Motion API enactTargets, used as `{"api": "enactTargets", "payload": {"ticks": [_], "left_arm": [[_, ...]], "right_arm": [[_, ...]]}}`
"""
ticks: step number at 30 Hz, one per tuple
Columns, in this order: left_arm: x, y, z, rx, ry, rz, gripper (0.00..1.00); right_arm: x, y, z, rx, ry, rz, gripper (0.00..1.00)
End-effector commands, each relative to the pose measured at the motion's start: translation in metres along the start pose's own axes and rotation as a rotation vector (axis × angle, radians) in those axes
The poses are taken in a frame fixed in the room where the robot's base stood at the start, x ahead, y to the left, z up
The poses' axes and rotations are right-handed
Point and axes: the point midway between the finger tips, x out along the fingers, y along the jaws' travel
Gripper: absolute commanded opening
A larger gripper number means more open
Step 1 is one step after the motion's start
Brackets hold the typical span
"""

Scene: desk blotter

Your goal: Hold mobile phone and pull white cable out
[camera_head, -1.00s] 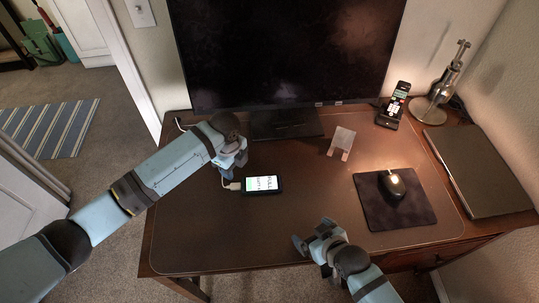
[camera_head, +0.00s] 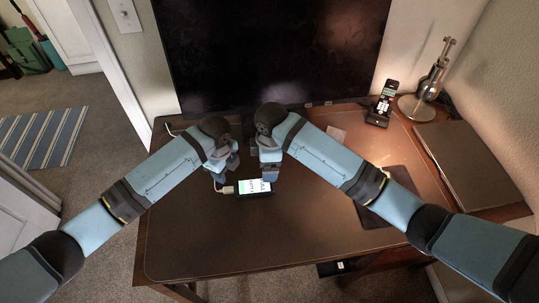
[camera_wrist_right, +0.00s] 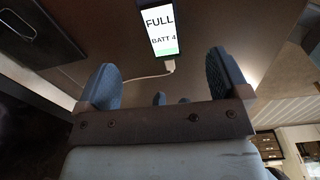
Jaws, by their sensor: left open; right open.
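The mobile phone (camera_head: 255,187) lies flat on the desk, its lit screen showing text and a green band. The right wrist view shows the phone (camera_wrist_right: 160,28) reading "FULL BATT 4". The white cable's plug (camera_head: 227,190) sits at the phone's left end; the plug also shows in the right wrist view (camera_wrist_right: 168,65). The cable runs up behind my left gripper. My left gripper (camera_head: 222,174) is open and empty, near the plug. My right gripper (camera_head: 270,175) is open and empty, close to the phone's right end; its two blue fingers (camera_wrist_right: 165,78) stand wide apart in the wrist view.
The monitor (camera_head: 270,50) stands behind both grippers. My right arm crosses the mouse pad (camera_head: 400,182) and hides the mouse. A cordless phone (camera_head: 382,105), a lamp (camera_head: 425,95) and a closed laptop (camera_head: 475,160) are at right. The desk's front is clear.

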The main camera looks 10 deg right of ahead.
Motion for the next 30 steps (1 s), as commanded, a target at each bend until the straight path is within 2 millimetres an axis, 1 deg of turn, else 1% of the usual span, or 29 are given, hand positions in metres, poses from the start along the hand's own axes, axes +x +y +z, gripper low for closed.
{"api": "enactTargets", "payload": {"ticks": [1, 4, 8, 11, 18, 24, 27, 30], "left_arm": [[0.000, 0.000, 0.000, 0.000, 0.000, 0.000, 0.43], [0.000, 0.000, 0.000, 0.000, 0.000, 0.000, 0.43], [0.000, 0.000, 0.000, 0.000, 0.000, 0.000, 0.43], [0.000, 0.000, 0.000, 0.000, 0.000, 0.000, 0.43], [0.000, 0.000, 0.000, 0.000, 0.000, 0.000, 0.43], [0.000, 0.000, 0.000, 0.000, 0.000, 0.000, 0.43], [0.000, 0.000, 0.000, 0.000, 0.000, 0.000, 0.43], [0.000, 0.000, 0.000, 0.000, 0.000, 0.000, 0.43]], "right_arm": [[-0.005, 0.004, 0.002, -0.016, -0.021, -0.005, 0.94], [-0.009, 0.007, 0.003, -0.035, -0.044, -0.018, 0.94], [0.000, 0.007, 0.005, -0.041, -0.053, -0.024, 0.94], [0.015, 0.006, 0.005, -0.040, -0.052, -0.025, 0.94], [0.062, 0.005, 0.008, -0.038, -0.051, -0.024, 0.94], [0.098, 0.004, 0.009, -0.038, -0.051, -0.023, 0.94], [0.112, 0.004, 0.010, -0.038, -0.051, -0.022, 0.94], [0.121, 0.004, 0.011, -0.038, -0.051, -0.022, 0.94]]}}
